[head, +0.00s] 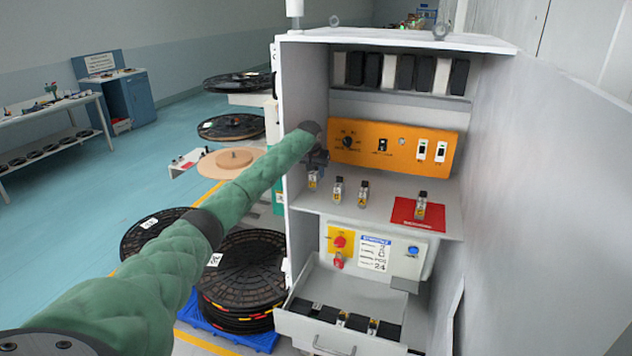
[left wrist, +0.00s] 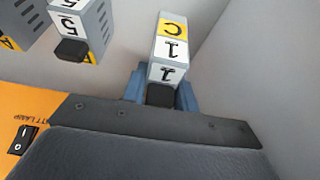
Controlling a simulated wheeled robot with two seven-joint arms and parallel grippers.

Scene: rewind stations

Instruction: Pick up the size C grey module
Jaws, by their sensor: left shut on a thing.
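My left gripper (head: 316,158) is at the left end of the cabinet's middle shelf. In the left wrist view its blue fingers (left wrist: 161,92) are shut on a grey module (left wrist: 158,60) with a yellow label reading C and white labels reading 1. In the head view the held module (head: 312,180) shows just below the gripper; whether it touches the shelf is hard to tell. Two more modules, one (head: 338,189) and another (head: 363,193), stand to its right, and a module (head: 422,205) stands on a red mat (head: 405,218). My right gripper is not in view.
An orange switch panel (head: 390,150) is behind the shelf. The cabinet's left wall (head: 298,80) is close to my gripper. Below, an open drawer (head: 300,323) holds several dark modules. An open grey door (head: 540,200) stands at the right. Black reels (head: 245,270) are stacked outside.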

